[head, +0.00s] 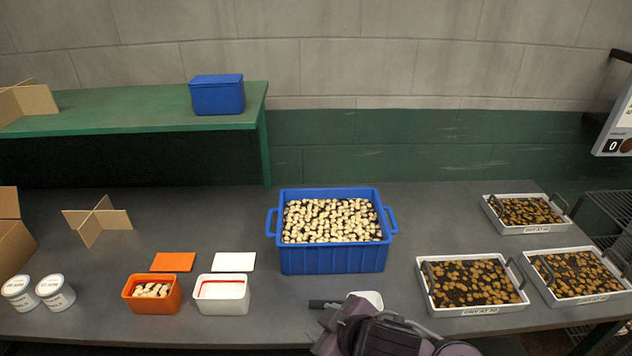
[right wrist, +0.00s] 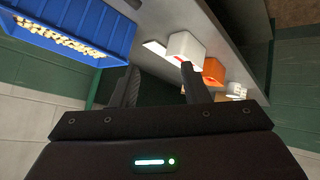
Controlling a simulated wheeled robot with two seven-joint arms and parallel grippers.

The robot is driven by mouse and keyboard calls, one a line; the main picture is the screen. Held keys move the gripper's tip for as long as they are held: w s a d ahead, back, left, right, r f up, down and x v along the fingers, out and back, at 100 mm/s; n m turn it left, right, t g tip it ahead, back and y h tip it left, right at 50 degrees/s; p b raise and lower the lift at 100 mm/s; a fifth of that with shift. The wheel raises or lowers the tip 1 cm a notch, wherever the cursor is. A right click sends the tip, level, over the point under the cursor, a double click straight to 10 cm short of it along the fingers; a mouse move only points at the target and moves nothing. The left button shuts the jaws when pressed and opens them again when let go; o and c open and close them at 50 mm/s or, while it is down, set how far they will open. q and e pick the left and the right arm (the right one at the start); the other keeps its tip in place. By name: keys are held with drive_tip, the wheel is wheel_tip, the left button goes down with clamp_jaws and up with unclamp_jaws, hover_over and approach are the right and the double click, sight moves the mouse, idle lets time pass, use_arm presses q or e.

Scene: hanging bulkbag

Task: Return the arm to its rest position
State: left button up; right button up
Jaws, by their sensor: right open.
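My right arm (head: 385,335) shows at the bottom of the head view, just in front of the table's near edge; its fingertips cannot be made out there. In the right wrist view my right gripper (right wrist: 160,80) has its two dark fingers apart with nothing between them. That view is tilted, with the blue crate (right wrist: 75,30) at upper left and a white tub (right wrist: 186,46) and an orange tub (right wrist: 213,71) beyond the fingers. My left gripper is in neither view.
The blue crate (head: 333,260) of pale pieces stands mid-table. A dark handle (head: 324,304) and a white piece (head: 367,298) lie by my arm. Orange tub (head: 152,303) and white tub (head: 222,307) stand left. White trays (head: 470,311) stand right. A shelf (head: 130,122) is behind.

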drive_tip(key=s+d+f+m+g+h, duration=0.25)
drive_tip(key=s+d+m, duration=0.3)
drive_tip(key=d, duration=0.35)
drive_tip(key=s+d+f+m+g+h, duration=0.2)
drive_tip(key=s+d+f+m+h, duration=0.15)
drive_tip(key=s+d, duration=0.4)
wheel_tip(320, 180, down, 36)
drive_tip(key=s+d+g+y+b, duration=0.1)
drive_tip(key=d+b, duration=0.1)
drive_tip(key=b, duration=0.2)
drive_tip(key=s+d+f+g+b, duration=0.1)
drive_tip(key=s+d+f+b, duration=0.1)
drive_tip(key=s+f, duration=1.6)
drive_tip(key=shift+s+d, duration=0.45)
drive_tip(key=shift+d, duration=0.05)
